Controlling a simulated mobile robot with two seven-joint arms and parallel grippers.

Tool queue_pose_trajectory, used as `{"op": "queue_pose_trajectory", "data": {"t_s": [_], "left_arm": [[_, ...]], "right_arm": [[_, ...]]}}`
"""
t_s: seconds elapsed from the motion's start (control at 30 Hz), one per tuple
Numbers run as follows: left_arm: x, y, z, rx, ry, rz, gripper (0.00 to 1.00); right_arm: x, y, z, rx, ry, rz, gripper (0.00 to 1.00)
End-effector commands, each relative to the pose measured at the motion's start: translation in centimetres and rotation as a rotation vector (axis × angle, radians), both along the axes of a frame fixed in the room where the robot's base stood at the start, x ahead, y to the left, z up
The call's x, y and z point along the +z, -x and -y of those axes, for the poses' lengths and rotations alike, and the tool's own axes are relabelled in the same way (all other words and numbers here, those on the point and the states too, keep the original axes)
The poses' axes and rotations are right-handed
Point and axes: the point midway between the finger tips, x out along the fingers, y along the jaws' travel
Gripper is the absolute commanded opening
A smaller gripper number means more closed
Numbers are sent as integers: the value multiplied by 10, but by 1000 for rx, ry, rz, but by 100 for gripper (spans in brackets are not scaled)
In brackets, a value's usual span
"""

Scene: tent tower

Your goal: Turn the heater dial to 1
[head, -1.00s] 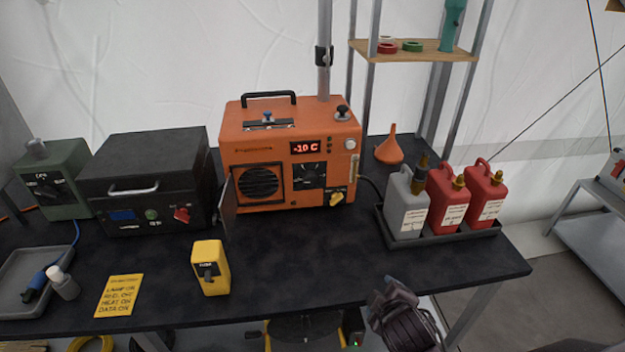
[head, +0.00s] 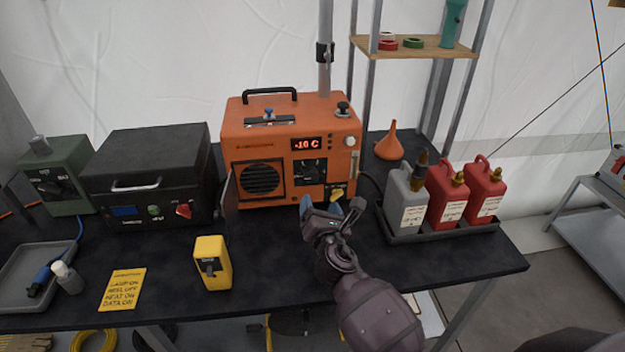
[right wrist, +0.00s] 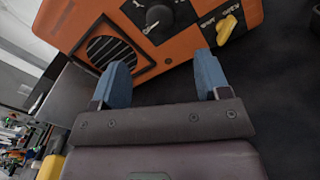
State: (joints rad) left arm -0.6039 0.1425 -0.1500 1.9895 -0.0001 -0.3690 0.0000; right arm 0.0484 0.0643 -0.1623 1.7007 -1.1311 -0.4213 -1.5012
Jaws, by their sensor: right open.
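The orange heater (head: 288,150) stands at the back middle of the dark table, with a red display reading about -10 C. Its black dial (head: 309,174) is on the front panel, right of the round fan grille. In the right wrist view the dial (right wrist: 158,17) shows at the top with a pale pointer; I cannot read its setting. A yellow switch (head: 337,193) sits at the heater's lower right, also in the right wrist view (right wrist: 226,29). My right gripper (head: 332,206) is open and empty, in front of the heater's lower right, below the dial and apart from it. My left gripper is not in view.
A tray (head: 440,232) with a grey and two red canisters stands right of the gripper. An orange funnel (head: 389,146) is behind it. The table between is clear.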

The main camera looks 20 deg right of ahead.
Motion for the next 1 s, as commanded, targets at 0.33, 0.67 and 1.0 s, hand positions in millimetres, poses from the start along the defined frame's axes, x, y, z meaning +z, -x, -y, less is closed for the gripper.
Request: {"op": "queue_pose_trajectory", "data": {"t_s": [0.33,0.67,1.0], "left_arm": [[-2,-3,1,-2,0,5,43],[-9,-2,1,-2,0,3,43],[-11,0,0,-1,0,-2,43]], "right_arm": [[0,-45,9,0,1,1,69],[-1,-91,19,-1,-1,0,69],[0,-104,22,-1,-2,0,69]]}}
